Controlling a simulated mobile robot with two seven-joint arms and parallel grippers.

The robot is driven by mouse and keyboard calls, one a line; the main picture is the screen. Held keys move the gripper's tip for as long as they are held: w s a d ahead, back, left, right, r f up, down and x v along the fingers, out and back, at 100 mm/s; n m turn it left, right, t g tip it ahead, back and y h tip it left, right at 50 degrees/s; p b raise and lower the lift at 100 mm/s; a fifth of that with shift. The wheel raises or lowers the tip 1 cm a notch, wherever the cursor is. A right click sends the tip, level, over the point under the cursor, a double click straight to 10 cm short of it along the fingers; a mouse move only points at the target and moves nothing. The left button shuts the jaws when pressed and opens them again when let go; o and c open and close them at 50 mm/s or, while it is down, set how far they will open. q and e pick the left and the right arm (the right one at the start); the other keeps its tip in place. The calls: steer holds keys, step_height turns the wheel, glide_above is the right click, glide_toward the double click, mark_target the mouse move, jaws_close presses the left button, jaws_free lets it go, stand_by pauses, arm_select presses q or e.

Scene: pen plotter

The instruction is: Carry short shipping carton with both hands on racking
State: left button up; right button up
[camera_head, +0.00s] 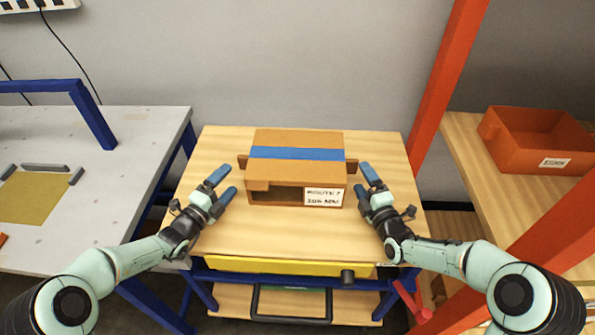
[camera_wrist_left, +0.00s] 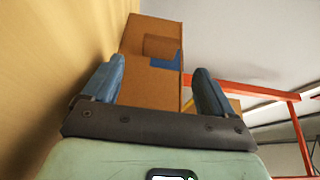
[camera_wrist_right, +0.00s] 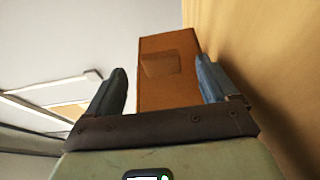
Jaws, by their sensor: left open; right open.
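The short shipping carton (camera_head: 290,177) is brown with a blue band across its top and a white label on its front. It sits upright on a wooden-topped cart, with a small tab on each side. My left gripper (camera_head: 226,182) is open just left of the carton, not touching it. My right gripper (camera_head: 368,180) is open close to the carton's right side. The carton's side shows between the open fingers in the left wrist view (camera_wrist_left: 150,65) and in the right wrist view (camera_wrist_right: 165,75).
The cart top (camera_head: 300,232) is otherwise clear. Racking with orange-red posts (camera_head: 447,80) and a wooden shelf (camera_head: 468,150) stands at right, holding an orange bin (camera_head: 525,140). A grey table (camera_head: 130,150) with a blue frame (camera_head: 92,115) is at left.

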mark_target(243, 164)
arm_select(q)
steer(key=x, duration=0.7)
arm_select(e)
steer(key=x, duration=0.7)
arm_select(q)
steer(key=c, duration=1.5)
arm_select(e)
steer(key=shift+r, duration=0.1)
steer(key=c, duration=1.4)
